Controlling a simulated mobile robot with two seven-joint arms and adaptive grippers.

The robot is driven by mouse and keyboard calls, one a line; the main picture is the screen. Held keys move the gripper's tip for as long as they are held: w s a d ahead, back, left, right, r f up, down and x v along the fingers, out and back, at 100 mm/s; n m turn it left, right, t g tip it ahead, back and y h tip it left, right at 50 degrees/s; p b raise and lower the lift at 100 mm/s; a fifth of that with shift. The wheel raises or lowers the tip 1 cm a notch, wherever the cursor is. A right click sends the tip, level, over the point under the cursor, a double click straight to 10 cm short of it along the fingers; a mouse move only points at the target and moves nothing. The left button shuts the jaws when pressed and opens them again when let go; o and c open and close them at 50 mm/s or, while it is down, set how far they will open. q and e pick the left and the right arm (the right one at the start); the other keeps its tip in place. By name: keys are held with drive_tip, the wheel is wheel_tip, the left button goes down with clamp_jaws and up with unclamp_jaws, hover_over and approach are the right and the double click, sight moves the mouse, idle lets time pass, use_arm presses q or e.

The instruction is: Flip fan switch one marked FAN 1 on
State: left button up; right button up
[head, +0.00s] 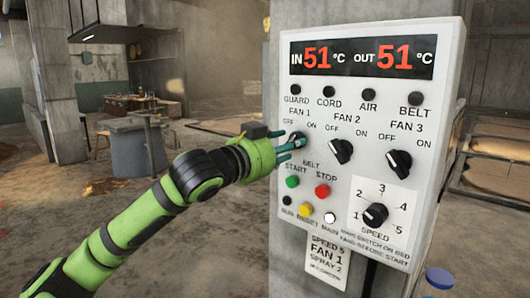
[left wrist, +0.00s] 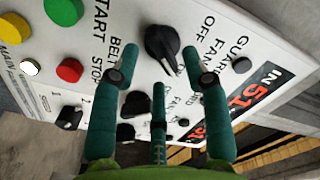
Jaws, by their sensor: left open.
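The white control panel (head: 330,100) shows a FAN 1 label with OFF and ON marks. The black FAN 1 knob (head: 297,137) is partly hidden by my fingers in the head view. In the left wrist view the FAN 1 knob (left wrist: 162,42) lies between and slightly beyond the fingertips. My left gripper (head: 291,147) is at the panel front with teal fingers spread; it also shows in the left wrist view (left wrist: 158,62). It is open and holds nothing. I cannot tell whether a finger touches the knob, or which mark it points to. My right gripper is not in view.
The FAN 2 knob (head: 341,152) and FAN 3 knob (head: 399,163) are to the right. Below are a green button (head: 292,182), a red button (head: 322,191) and the SPEED knob (head: 375,215). The display (head: 360,58) reads 51 twice. Open floor is left of the panel.

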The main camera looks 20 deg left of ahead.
use_arm(q)
drive_tip(key=v, duration=1)
